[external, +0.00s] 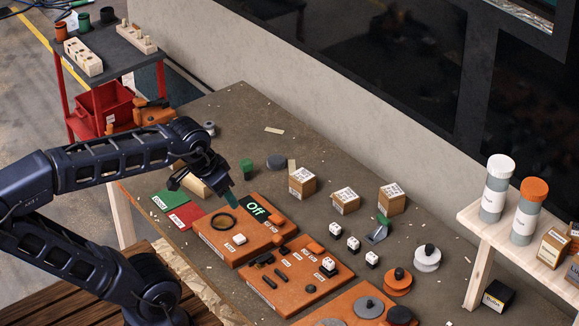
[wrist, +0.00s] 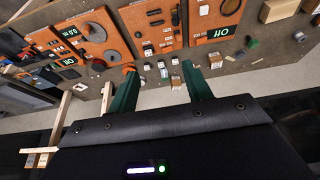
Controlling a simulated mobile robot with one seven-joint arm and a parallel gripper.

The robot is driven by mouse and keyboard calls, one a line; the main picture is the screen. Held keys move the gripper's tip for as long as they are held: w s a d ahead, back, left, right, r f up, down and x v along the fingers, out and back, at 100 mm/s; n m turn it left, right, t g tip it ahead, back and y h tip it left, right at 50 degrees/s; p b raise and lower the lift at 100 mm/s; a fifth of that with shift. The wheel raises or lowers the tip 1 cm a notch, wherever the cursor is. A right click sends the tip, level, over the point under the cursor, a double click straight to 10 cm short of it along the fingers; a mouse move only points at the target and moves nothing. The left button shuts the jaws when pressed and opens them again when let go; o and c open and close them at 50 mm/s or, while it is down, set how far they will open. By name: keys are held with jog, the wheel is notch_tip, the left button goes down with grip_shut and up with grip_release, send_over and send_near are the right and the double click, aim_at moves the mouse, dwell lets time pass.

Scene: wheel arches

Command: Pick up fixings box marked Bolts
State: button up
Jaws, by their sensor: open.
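Several small brown cardboard boxes with pale printed labels stand on the workbench in the external view: a left box (external: 302,183), a middle box (external: 345,202) and a right box (external: 391,200). Two more cartons (external: 553,248) stand on the wooden shelf at the right. The print is too small to tell which one reads Bolts. My gripper (external: 226,192) is above the left orange panel, left of these boxes and apart from them. In the wrist view its two green fingers (wrist: 160,84) are spread, with nothing held between them.
Orange panels (external: 310,286) with knobs and switches lie along the bench front. White cube-like pieces (external: 353,243) and orange and white round knobs stand between panels and boxes. The shelf (external: 540,274) holds two labelled bottles (external: 494,190). A black box (external: 497,297) sits below it. The bench's back left is mostly clear.

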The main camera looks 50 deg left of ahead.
jog(key=o, duration=0.6)
jog(key=n+g, duration=0.5)
jog(key=n, duration=1.4)
send_over(302, 184)
jog(key=w+a, duration=0.3)
notch_tip(302, 184, down, 26)
jog(key=shift+d+r, duration=0.15)
jog(key=shift+f, duration=0.5)
jog(key=shift+a+f, duration=0.15)
jog(key=shift+f, duration=2.45)
jog(key=shift+a+f, duration=0.15)
jog(key=shift+f, duration=2.4)
